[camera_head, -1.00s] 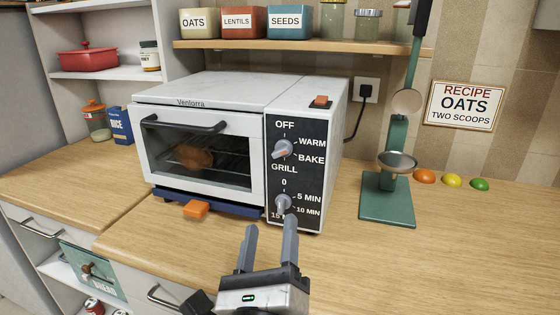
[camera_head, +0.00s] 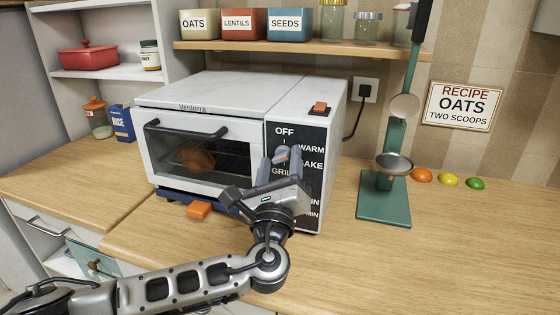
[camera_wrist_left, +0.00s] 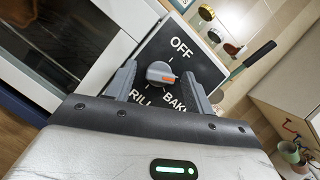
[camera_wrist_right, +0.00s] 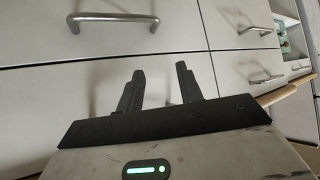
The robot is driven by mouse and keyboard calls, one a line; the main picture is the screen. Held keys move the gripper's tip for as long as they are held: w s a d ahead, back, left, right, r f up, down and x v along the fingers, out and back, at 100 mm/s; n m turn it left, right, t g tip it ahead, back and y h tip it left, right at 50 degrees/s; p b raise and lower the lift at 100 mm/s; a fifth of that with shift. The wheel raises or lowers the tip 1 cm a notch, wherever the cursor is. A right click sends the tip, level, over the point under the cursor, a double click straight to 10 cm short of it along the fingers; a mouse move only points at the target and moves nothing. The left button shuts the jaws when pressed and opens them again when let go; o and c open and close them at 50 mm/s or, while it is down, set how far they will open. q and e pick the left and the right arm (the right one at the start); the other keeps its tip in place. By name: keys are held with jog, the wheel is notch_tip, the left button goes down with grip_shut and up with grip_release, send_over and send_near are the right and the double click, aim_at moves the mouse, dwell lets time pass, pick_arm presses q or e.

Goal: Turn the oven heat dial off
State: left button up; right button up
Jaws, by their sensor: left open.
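The white toaster oven (camera_head: 205,88) stands on the counter with a black panel on its right. Its upper dial (camera_head: 281,155), grey with an orange mark, is labelled OFF, WARM, BAKE and GRILL. My left gripper (camera_head: 281,169) is open in front of it, with a finger on either side. In the left wrist view the dial (camera_wrist_left: 160,73) sits between the fingertips (camera_wrist_left: 158,80). Its orange mark lies toward the WARM and BAKE side; which of the two I cannot tell. Contact is unclear. My right gripper (camera_wrist_right: 160,80) is open and empty before drawer fronts.
The lower timer dial is hidden behind my left gripper. The front right counter is clear.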

pick_arm(q)
jog(key=shift+c, duration=0.3)
jog(key=c, duration=0.9)
